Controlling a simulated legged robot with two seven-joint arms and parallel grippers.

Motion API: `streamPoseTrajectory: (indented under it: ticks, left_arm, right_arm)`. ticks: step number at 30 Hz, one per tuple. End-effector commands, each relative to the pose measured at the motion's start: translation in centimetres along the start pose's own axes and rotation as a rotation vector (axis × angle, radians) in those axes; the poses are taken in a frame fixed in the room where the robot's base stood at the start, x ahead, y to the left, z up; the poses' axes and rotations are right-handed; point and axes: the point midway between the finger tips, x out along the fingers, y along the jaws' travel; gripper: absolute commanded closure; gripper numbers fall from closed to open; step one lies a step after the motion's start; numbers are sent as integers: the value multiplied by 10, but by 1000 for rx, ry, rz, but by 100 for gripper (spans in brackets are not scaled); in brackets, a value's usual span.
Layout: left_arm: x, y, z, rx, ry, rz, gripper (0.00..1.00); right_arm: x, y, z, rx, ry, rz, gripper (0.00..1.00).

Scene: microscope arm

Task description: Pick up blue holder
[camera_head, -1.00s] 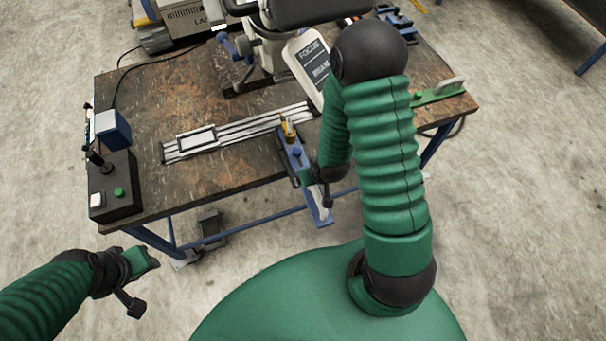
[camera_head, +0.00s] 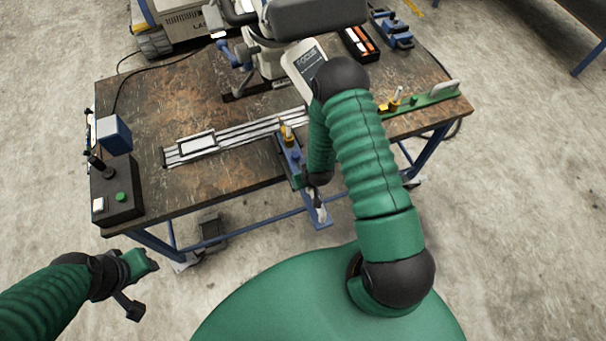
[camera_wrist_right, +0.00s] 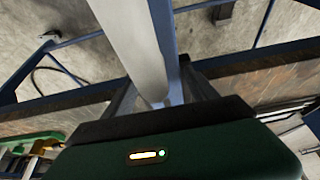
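A silver rail (camera_head: 235,133) lies behind the blue holder. A green holder (camera_head: 430,97) is on the right of the table (camera_head: 180,100). A black control box (camera_head: 117,190) stands at the left corner. The microscope (camera_head: 275,60) stands at the back.

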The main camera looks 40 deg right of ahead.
Motion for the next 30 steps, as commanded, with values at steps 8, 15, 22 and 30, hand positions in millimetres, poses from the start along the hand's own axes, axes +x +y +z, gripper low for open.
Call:
streamPoseTrajectory:
  ticks: [8, 15, 22, 30]
  left_arm:
    - [0, 0, 0, 0, 0, 0, 64]
    - [0, 0, 0, 0, 0, 0, 64]
    - [0, 0, 0, 0, 0, 0, 64]
    - [2, 0, 0, 0, 0, 0, 64]
  right_arm:
    - [0, 0, 0, 0, 0, 0, 71]
    - [0, 0, 0, 0, 0, 0, 100]
    - [-1, 0, -2, 0, 4, 0, 100]
    - [-5, 0, -3, -1, 5, 0, 100]
